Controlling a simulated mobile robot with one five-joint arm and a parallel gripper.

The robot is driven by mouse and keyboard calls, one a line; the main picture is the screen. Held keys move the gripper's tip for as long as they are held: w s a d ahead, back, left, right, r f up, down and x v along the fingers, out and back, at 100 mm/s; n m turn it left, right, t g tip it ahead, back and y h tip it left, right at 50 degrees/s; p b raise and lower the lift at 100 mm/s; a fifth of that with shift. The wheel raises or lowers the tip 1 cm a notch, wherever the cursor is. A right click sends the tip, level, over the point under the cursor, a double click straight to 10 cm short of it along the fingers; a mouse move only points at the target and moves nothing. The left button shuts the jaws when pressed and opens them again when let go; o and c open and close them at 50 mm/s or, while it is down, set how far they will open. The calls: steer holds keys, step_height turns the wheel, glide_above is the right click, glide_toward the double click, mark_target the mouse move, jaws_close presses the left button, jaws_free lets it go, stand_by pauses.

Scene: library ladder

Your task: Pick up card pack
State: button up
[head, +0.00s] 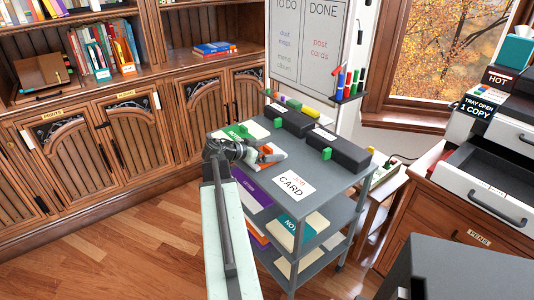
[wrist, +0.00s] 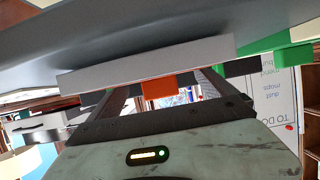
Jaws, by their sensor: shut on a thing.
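My gripper (head: 259,154) is over the left part of the grey cart's top (head: 255,181). It is shut on an orange tab (wrist: 160,88), which shows between the two fingers in the wrist view. A pale flat slab edge (wrist: 145,66) runs across just beyond the tab; I take tab and slab to be the card pack. In the head view a small orange-red patch (head: 266,149) shows at the fingers, and the gripper hides much of the pack. I cannot tell whether the pack touches the cart top.
A white JOB CARD sheet (head: 294,185) lies on the cart top, right of the gripper. Two black boxes (head: 338,152) with green tabs stand behind it. A whiteboard (head: 307,48) rises at the back. An open drawer (head: 488,165) juts out at right. Wooden floor is clear at left.

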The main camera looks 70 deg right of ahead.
mark_target(268, 147)
step_height(268, 147, up, 24)
steer(key=p, duration=2.3)
steer(key=shift+p, duration=0.3)
steer(key=shift+w, duration=0.1)
